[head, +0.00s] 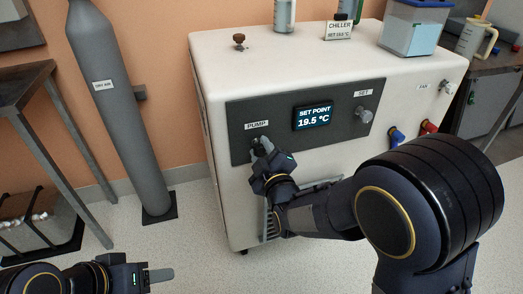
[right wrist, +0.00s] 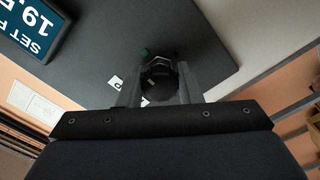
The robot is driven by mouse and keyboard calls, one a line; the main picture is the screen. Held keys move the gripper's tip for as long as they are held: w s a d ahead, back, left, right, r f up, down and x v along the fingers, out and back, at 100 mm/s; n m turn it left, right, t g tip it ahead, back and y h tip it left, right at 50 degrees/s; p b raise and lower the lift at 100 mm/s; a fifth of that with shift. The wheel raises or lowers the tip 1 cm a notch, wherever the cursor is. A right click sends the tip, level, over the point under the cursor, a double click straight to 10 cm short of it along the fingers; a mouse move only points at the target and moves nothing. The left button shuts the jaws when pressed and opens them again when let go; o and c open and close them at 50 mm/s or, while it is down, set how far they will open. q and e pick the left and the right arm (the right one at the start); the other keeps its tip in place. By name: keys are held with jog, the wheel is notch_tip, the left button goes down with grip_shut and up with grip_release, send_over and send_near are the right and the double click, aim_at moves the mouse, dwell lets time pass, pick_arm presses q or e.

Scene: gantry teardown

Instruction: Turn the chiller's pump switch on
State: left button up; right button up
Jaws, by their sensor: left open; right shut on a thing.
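The chiller (head: 285,48) is a white cabinet with a dark panel on its front. The display (head: 314,116) reads set point 19.5 °C. The pump switch is below the PUMP label (head: 257,125) at the panel's left; my right gripper (head: 262,146) mostly hides it in the head view. In the right wrist view, the switch (right wrist: 158,80) is a dark round knob between the two fingers of my right gripper (right wrist: 158,88), which is shut on it. A small green mark (right wrist: 145,53) shows beside the knob. My left gripper (head: 158,275) is open and empty at the lower left, away from the chiller.
A SET knob (head: 364,116) is at the panel's right. Blue (head: 397,137) and red (head: 429,127) fittings are lower right. A clear container (head: 413,30) and other items stand on top. A grey gas cylinder (head: 115,110) stands left of the chiller.

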jog(key=o, duration=1)
jog(key=shift+p+v, duration=0.75)
jog(key=shift+v, duration=3.2)
